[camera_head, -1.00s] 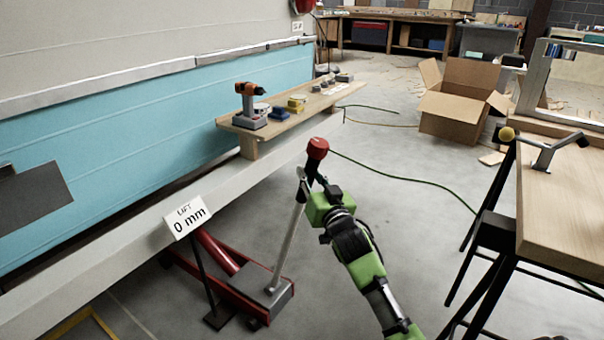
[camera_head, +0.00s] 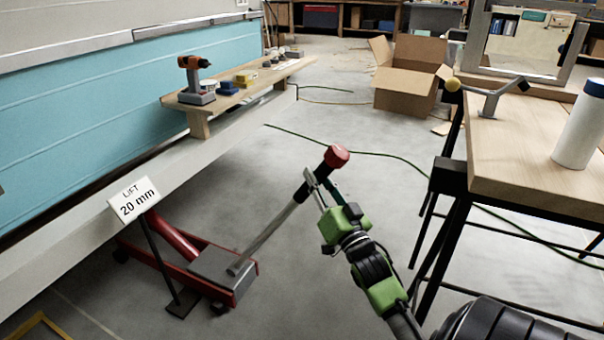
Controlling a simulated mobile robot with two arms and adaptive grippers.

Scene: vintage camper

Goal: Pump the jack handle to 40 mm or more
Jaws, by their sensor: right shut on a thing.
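The red floor jack (camera_head: 215,265) sits on the floor below the camper's lower edge. Its grey handle (camera_head: 275,235) rises from the jack and tilts to the right, ending in a red grip (camera_head: 337,156). My right gripper (camera_head: 318,185) is shut on the handle just below the red grip. The white sign (camera_head: 135,199) on a black stand reads "LIFT 20 mm". My left gripper is not in view.
A wooden shelf (camera_head: 250,83) with a drill (camera_head: 195,78) and small items runs along the camper side. A wooden table (camera_head: 520,155) with a white cylinder (camera_head: 582,125) stands at the right. An open cardboard box (camera_head: 407,80) is behind. A green cable (camera_head: 395,155) crosses the floor.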

